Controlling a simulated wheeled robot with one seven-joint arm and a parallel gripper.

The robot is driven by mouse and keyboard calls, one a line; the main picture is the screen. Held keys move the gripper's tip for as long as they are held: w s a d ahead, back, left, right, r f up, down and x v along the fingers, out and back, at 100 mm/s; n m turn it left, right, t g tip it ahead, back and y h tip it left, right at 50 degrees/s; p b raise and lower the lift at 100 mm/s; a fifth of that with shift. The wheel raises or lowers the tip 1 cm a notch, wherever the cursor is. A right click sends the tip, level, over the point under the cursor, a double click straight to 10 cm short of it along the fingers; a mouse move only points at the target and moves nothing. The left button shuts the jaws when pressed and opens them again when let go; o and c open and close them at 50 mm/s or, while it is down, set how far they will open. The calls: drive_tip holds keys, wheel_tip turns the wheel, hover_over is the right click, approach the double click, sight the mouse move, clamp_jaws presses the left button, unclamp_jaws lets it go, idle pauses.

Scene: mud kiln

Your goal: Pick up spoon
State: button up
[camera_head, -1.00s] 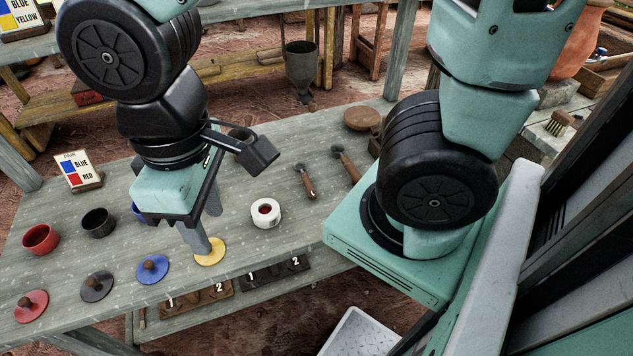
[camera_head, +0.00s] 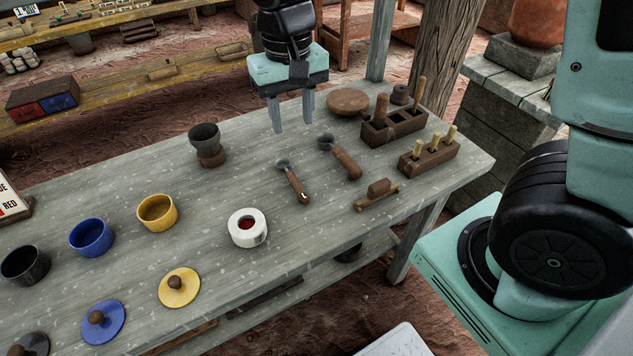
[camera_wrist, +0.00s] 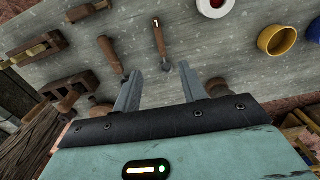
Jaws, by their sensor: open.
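Two tools with wooden handles and small dark heads lie on the table. One (camera_head: 293,184) is nearer the white ring-shaped item; the other (camera_head: 343,160) lies to its right. I cannot tell for sure which is the spoon. My gripper (camera_head: 293,112) is open and empty, above the table behind both tools, fingers pointing down. In the wrist view, my gripper (camera_wrist: 160,88) has the head of the first tool (camera_wrist: 160,42) showing between its fingertips. The second tool (camera_wrist: 110,55) lies just left of the left finger there.
A white ring-shaped item (camera_head: 247,228), a yellow cup (camera_head: 157,213) and a blue cup (camera_head: 91,238) stand to the left. A dark goblet (camera_head: 205,140) is left of my gripper. Wooden holders (camera_head: 430,158) and a round brown disc (camera_head: 348,101) are at right.

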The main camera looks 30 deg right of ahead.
hover_over(296, 183)
drive_tip(key=f, duration=1.2)
drive_tip(key=shift+s, duration=0.35)
drive_tip(key=shift+w+f, duration=0.2)
drive_tip(key=shift+f, duration=1.1)
drive_tip(key=shift+w+f, duration=0.15)
drive_tip(key=shift+f, duration=1.15)
drive_tip(key=shift+c, duration=0.3)
clamp_jaws()
